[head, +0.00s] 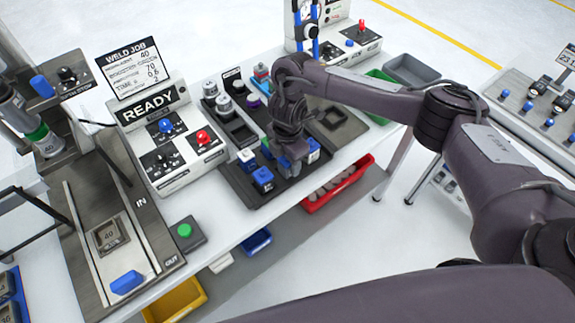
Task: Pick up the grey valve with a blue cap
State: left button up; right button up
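My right gripper (291,160) points down over the black tray (238,189) on the white bench, among small blue-topped parts. One blue part (263,179) stands just left of and in front of it. A white-and-blue part (247,159) is farther left, and another blue-and-white part (313,151) is close on its right. I cannot tell which of these is the grey valve with a blue cap. The fingers are small and dark, so their opening and any hold are unclear. My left gripper is out of view.
Grey-white round parts (224,104) stand in a black rack behind left. A READY control box (175,150) with blue and red knobs is left of the tray. A red bin (338,186) sits below the bench. A grey bin (411,70) is at the back right.

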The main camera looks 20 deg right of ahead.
jog(key=c, duration=0.8)
